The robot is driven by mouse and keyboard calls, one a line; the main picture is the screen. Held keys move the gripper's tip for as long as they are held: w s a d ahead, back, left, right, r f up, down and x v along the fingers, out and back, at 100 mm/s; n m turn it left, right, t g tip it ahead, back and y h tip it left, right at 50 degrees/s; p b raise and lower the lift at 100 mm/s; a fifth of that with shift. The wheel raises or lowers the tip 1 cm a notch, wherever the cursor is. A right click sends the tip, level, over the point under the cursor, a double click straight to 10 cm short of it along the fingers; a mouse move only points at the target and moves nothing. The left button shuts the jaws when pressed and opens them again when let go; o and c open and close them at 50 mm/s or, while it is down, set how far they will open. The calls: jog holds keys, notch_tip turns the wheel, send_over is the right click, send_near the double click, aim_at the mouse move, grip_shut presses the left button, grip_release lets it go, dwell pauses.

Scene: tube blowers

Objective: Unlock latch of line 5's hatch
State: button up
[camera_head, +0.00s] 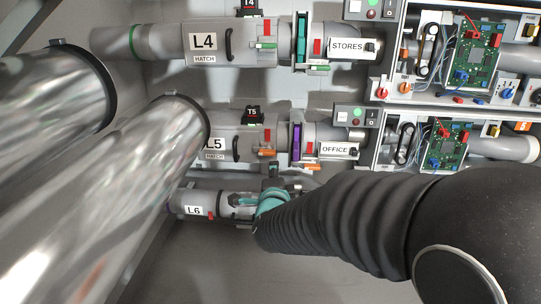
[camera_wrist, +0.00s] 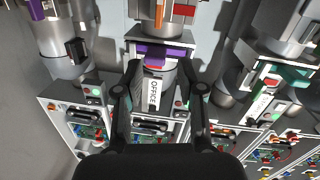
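Line 5's hatch (camera_head: 213,145) is a grey cylinder labelled L5 with a black handle (camera_head: 235,148), in the middle of the head view. An orange lever (camera_head: 266,153) and a red tab (camera_head: 269,138) sit at its right end. In the wrist view an orange lever (camera_wrist: 184,10) and a red tab (camera_wrist: 158,14) show at the top, beyond the fingertips. My gripper (camera_wrist: 166,78) is open, with its fingers apart either side of the OFFICE label (camera_wrist: 154,95) and nothing visibly held. In the head view my arm mostly hides it, below line 5 near L6.
A purple ring (camera_head: 296,143) joins line 5 to the OFFICE pipe (camera_head: 335,149). Line 4 (camera_head: 205,42) runs above and line 6 (camera_head: 197,210) below. Open boxes with circuit boards (camera_head: 475,45) stand at the right. Large shiny pipes (camera_head: 115,200) cross the left.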

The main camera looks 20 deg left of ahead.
aim_at(266, 155)
jog(key=w+a, duration=0.2)
jog(key=w, duration=0.2)
jog(key=w+a+f+m+t+p, duration=0.1)
jog(key=w+a, duration=0.1)
jog(key=w, duration=0.2)
jog(key=w+a+f+m+h, duration=0.1)
jog(key=w+a, duration=0.1)
jog(key=w, duration=0.2)
jog(key=shift+w+a+t+p, duration=0.3)
jog(key=shift+a+p, duration=0.1)
grip_shut()
jog(key=shift+a, duration=0.15)
